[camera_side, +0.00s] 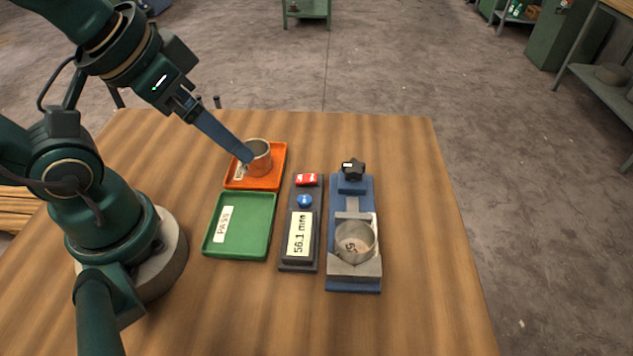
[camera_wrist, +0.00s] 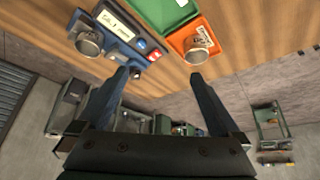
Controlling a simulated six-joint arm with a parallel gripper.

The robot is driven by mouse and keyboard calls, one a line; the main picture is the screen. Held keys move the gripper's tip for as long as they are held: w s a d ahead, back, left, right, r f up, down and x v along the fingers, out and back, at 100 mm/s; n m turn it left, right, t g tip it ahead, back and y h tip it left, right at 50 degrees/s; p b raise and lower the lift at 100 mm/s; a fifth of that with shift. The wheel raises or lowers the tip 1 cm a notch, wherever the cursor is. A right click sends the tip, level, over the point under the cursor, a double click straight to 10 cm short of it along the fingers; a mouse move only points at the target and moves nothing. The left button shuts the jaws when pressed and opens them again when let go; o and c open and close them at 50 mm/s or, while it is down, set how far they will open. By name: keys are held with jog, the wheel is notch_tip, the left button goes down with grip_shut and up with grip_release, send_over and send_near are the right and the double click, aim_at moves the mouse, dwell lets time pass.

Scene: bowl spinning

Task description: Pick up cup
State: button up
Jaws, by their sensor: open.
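One metal cup (camera_side: 260,163) stands in the orange tray (camera_side: 238,181); it also shows in the wrist view (camera_wrist: 195,52). A second cup (camera_side: 354,243) sits upright in the grey cradle of a blue fixture (camera_side: 350,186), and the wrist view shows it too (camera_wrist: 89,43). My gripper (camera_side: 246,155) overlaps the left rim of the tray cup in the side view; I cannot tell whether it touches. In the wrist view my gripper (camera_wrist: 158,74) is open and empty, with its fingers wide apart. The tray cup lies beyond the right fingertip, not between the fingers.
A green tray (camera_side: 265,225) labelled PASS is empty in front of the orange one. A dark gauge box (camera_side: 285,262) with red and blue buttons reads 56.1 mm between trays and fixture. The wooden table (camera_side: 420,200) is clear at the right.

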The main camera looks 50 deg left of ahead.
jog(key=n, duration=0.1)
jog(key=n+g, duration=0.5)
jog(key=n, duration=0.4)
send_over(353, 250)
notch_tip(353, 250, down, 9)
jog(key=shift+r, duration=0.2)
jog(key=shift+f, duration=2.45)
